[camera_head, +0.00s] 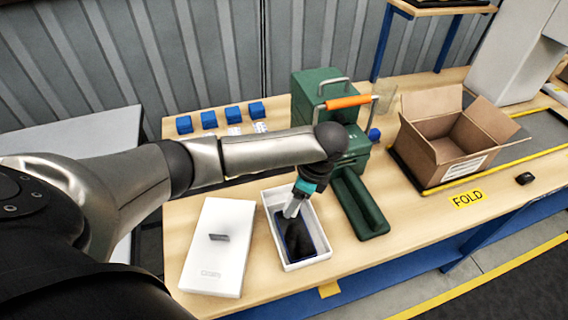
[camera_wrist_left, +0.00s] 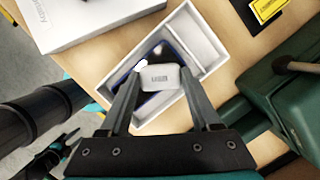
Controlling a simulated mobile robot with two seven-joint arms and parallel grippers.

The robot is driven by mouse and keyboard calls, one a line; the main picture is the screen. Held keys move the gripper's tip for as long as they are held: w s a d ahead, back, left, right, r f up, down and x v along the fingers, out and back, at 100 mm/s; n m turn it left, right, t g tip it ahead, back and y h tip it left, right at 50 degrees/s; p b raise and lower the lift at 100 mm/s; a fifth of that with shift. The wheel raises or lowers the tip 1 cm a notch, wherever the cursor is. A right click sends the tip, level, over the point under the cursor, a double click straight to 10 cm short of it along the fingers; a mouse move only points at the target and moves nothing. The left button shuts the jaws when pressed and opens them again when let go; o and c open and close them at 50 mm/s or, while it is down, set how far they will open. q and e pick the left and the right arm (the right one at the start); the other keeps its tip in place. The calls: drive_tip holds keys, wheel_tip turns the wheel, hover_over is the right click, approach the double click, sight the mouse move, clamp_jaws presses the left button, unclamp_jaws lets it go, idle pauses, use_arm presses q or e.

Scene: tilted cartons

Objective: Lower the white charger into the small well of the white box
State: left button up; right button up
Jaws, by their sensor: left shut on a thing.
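My left gripper (camera_head: 293,209) reaches down over the open white box (camera_head: 322,236) on the table. In the left wrist view the gripper (camera_wrist_left: 160,84) is shut on the white charger (camera_wrist_left: 158,77), a small block with grey print. The charger hides part of the white box (camera_wrist_left: 219,52) beyond it. A dark phone (camera_wrist_left: 150,60) lies in the box's large compartment, and a partition sets off a small well (camera_wrist_left: 198,38) that looks empty. The charger appears held above the box, over the phone side. In the head view I cannot make out the charger clearly. My right gripper is not in view.
The white lid (camera_head: 217,248) lies left of the box, with a small dark mark on top. A green machine (camera_head: 322,100) with an orange handle and a green base (camera_head: 357,203) stand close on the right. An open carton (camera_head: 450,135) is farther right. Blue blocks (camera_head: 209,119) sit behind.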

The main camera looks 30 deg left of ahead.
use_arm(q)
drive_tip(key=w+a+r+m+t+p, duration=0.25)
drive_tip(key=w+a+m, duration=0.3)
drive_tip(key=m, duration=0.55)
drive_tip(key=shift+h, duration=0.4)
drive_tip(key=b+x, duration=0.2)
drive_tip(key=s+b+x, duration=0.1)
drive_tip(key=b+x, duration=0.2)
drive_tip(key=d+b+x, duration=0.1)
drive_tip(key=b+x, duration=0.2)
drive_tip(key=shift+s+f, duration=0.25)
drive_tip(key=shift+s, duration=0.05)
drive_tip(key=shift+f+b, duration=0.45)
drive_tip(key=shift+f, duration=0.5)
idle(0.5)
drive_tip(key=o, duration=1.4)
drive_tip(key=shift+c, duration=1.2)
